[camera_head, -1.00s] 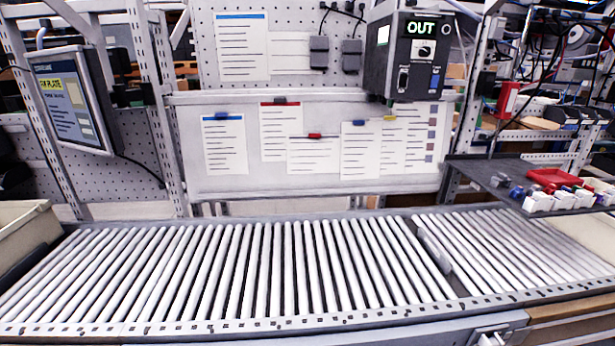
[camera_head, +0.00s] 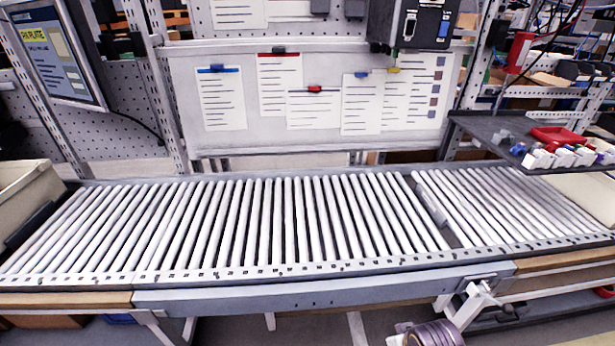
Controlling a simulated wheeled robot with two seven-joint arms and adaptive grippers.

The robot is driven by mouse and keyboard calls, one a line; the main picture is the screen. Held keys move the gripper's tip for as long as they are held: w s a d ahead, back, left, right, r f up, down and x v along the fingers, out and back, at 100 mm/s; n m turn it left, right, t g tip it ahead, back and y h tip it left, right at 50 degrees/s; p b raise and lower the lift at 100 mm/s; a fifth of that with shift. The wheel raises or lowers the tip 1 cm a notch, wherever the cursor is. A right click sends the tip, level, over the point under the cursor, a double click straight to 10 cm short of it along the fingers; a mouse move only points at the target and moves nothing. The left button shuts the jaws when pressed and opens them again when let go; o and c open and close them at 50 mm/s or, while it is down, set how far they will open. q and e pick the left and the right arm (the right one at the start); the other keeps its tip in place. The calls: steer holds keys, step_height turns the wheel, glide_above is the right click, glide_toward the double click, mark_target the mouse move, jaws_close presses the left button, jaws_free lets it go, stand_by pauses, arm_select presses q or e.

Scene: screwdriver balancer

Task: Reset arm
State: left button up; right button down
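Neither of my grippers is in view. The roller conveyor (camera_head: 290,225) runs across the middle of the view, and its rollers are bare, with no object lying on them. A gap with a small grey plate (camera_head: 430,197) breaks the row of rollers right of centre.
A whiteboard (camera_head: 270,135) with clipped papers stands behind the conveyor. A monitor (camera_head: 50,52) is at upper left and a dark control box (camera_head: 412,25) at the top. A dark shelf (camera_head: 480,128) at right holds a red tray (camera_head: 558,135) and several small white containers. A beige bin (camera_head: 22,190) is at left.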

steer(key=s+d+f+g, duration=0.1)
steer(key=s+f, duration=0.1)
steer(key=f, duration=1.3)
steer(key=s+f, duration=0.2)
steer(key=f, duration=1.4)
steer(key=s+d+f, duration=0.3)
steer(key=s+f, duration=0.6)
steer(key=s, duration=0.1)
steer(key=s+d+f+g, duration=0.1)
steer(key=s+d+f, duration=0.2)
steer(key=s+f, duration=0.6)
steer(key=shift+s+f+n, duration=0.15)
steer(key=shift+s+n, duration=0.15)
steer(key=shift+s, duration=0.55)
